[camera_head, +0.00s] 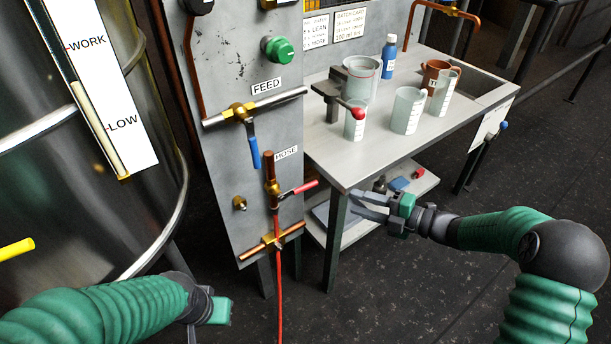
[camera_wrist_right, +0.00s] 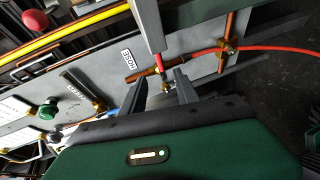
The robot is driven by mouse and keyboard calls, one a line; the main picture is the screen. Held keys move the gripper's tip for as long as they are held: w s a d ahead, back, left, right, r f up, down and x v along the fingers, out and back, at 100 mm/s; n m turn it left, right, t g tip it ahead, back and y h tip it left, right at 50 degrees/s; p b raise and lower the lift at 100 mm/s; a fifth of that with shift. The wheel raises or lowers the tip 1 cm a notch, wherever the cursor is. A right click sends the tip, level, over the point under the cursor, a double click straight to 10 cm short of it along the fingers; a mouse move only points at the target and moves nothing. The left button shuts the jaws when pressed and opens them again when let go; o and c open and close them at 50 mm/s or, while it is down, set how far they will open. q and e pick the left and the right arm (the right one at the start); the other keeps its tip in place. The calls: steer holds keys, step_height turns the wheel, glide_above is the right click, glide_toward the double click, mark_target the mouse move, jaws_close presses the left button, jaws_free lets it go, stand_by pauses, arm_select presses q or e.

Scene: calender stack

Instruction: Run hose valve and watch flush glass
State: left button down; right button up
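The hose valve (camera_head: 273,187) is brass on a copper pipe below the HOSE label, with a red lever (camera_head: 304,187) pointing right. A red hose (camera_head: 278,290) hangs below it. In the right wrist view the valve (camera_wrist_right: 158,70) shows just beyond the fingertips. My right gripper (camera_head: 357,206) is open and empty, right of the lever and apart from it. It also shows open in the right wrist view (camera_wrist_right: 160,80). My left gripper (camera_head: 216,312) is low, left of the hose; its fingers are not clear. I cannot tell which vessel is the flush glass.
A blue-handled FEED valve (camera_head: 240,112) and green knob (camera_head: 277,50) are on the panel (camera_head: 225,75). The steel table (camera_head: 380,155) bears clear beakers (camera_head: 408,110), a copper mug and a blue bottle. A tank gauge (camera_head: 95,95) stands left. Dark floor is open in front.

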mark_target(305, 185)
steer(key=b+x, duration=0.4)
steer(key=x, duration=1.1)
steer(key=shift+a+f+b, duration=0.2)
steer(key=shift+a+b, duration=0.1)
steer(key=shift+b, duration=0.05)
steer(key=shift+w+a+r, duration=0.1)
steer(key=shift+w+a, duration=0.15)
steer(key=shift+a, duration=0.15)
steer(key=shift+c, duration=0.5)
jaws_close()
steer(key=shift+f, duration=0.25)
